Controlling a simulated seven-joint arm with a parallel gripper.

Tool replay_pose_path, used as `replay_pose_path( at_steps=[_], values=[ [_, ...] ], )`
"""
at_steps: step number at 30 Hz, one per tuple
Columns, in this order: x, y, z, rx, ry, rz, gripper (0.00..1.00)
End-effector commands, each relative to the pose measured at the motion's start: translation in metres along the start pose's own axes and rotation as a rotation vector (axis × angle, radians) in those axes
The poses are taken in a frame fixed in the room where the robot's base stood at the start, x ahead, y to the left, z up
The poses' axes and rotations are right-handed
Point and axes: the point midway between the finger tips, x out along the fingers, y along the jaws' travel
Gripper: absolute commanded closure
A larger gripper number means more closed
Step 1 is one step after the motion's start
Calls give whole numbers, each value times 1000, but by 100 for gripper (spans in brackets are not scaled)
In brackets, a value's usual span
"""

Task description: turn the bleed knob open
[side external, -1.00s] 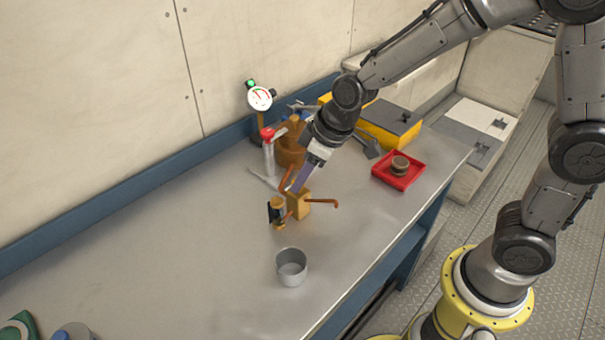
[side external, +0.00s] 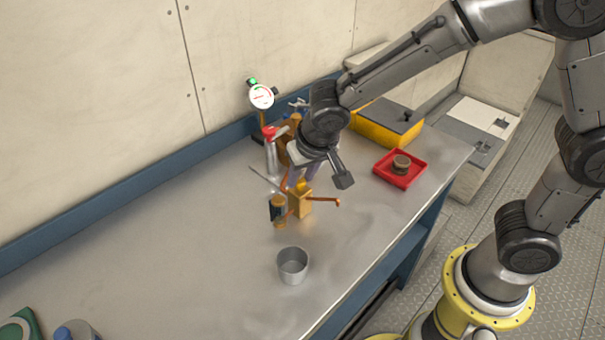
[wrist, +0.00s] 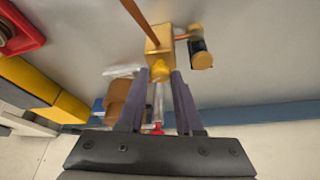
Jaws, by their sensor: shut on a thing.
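A brass valve block (side external: 300,206) with copper pipes stands on the metal bench; it also shows at the top of the wrist view (wrist: 158,42). The yellow bleed knob (wrist: 160,72) sits on the block's face between my fingertips. My gripper (wrist: 160,78) is shut on the knob, one purple-grey finger on each side. In the side view my gripper (side external: 302,184) comes down from above, and its fingers and wrist partly hide the knob. A small dark-faced brass fitting (side external: 278,211) sits beside the block.
A grey cup (side external: 293,266) stands in front of the block. Behind are a red-topped cylinder (side external: 270,155) and a dial gauge (side external: 262,97). A red tray (side external: 400,180) and yellow case (side external: 385,132) lie right. The bench's left middle is clear.

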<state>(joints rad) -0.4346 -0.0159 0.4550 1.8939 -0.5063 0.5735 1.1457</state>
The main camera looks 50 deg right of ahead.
Motion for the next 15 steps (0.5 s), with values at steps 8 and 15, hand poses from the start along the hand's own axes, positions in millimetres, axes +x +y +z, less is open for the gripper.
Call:
replay_pose_path(
  at_steps=[8,15],
  values=[
    [0,-3,0,208,0,85,100],
    [0,-4,0,328,-1,134,100]
  ],
)
